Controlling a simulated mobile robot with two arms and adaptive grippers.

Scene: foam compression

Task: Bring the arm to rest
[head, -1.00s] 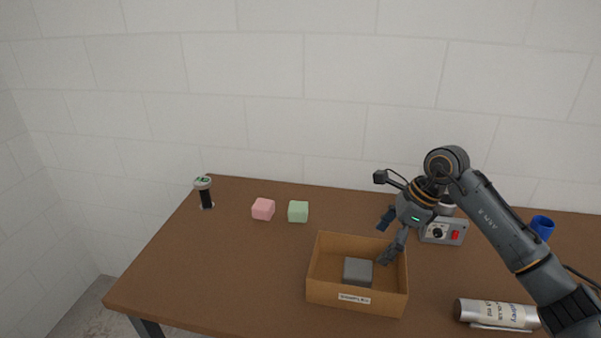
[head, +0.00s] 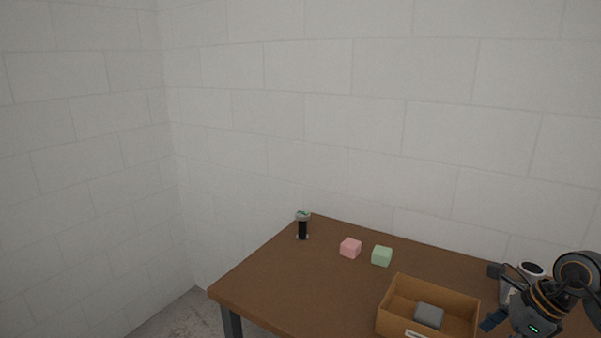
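My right arm comes in from the right edge. Its gripper (head: 493,330) is at the lower right, by the right side of the cardboard box, and is partly cut off by the bottom of the picture. One dark blue finger shows; the other is out of frame, so its opening is unclear. A grey foam block (head: 429,315) lies inside the open cardboard box (head: 400,292), apart from the gripper. My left gripper does not show.
A pink block (head: 350,248) and a green block (head: 382,256) sit on the brown table (head: 290,285), left of the box. A small black device with a pale top (head: 303,226) stands near the table's back left corner. A white cylindrical thing (head: 532,269) stands behind my arm. The table's left part is clear.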

